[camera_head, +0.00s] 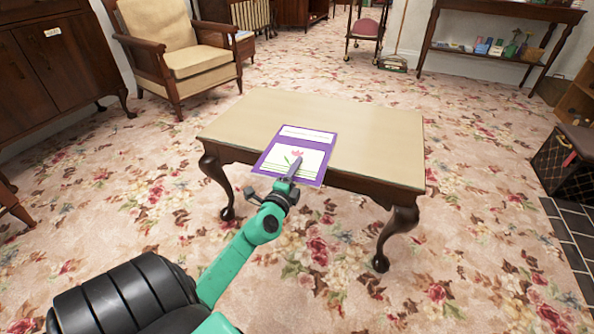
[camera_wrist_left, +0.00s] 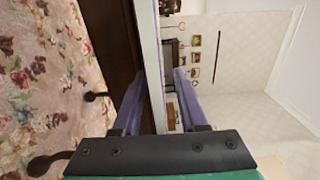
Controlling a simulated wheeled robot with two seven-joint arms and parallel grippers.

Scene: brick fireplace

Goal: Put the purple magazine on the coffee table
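The purple magazine (camera_head: 267,162), with a white panel and pink flower on its cover, lies face up across the near edge of the coffee table (camera_head: 375,125). Its far part is over the tabletop and its near part reaches past the edge. My left gripper (camera_head: 292,170) is at the near part, one finger above the cover. In the left wrist view the magazine's pale edge (camera_wrist_left: 152,60) runs between the fingers of my left gripper (camera_wrist_left: 160,75), with a gap on the upper finger's side. Contact below is unclear. My right gripper is not in view.
The rest of the tabletop is bare. An armchair (camera_head: 190,55) and a dark cabinet (camera_head: 65,70) stand at the left. A patterned box (camera_head: 560,165) is at the right. Flowered carpet around the table is free.

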